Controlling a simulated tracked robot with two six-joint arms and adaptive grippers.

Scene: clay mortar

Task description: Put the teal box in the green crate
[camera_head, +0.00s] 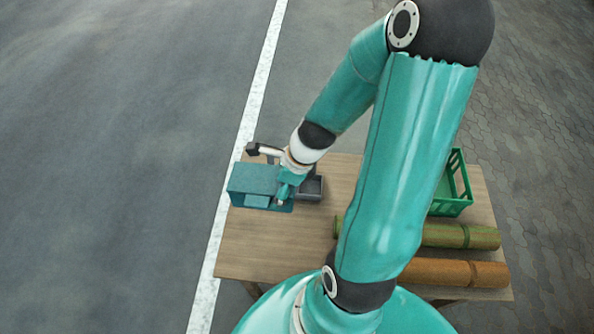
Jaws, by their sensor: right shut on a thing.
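The teal box (254,178) is at the left end of the wooden table, with a lighter panel on its near side. My right gripper (283,193) is at the right side of the box and shut on it; the wrist hides part of the contact. I cannot tell whether the box is lifted clear of the table. The green crate (455,207) stands at the table's right side, open at the top. My right arm hides the crate's left part. My left gripper is not in view.
The wooden table (262,252) has bare room at its front left. A dark grey tray (311,190) lies just right of the gripper. A green roll (462,236) and an orange roll (455,272) lie in front of the crate, partly hidden by my arm.

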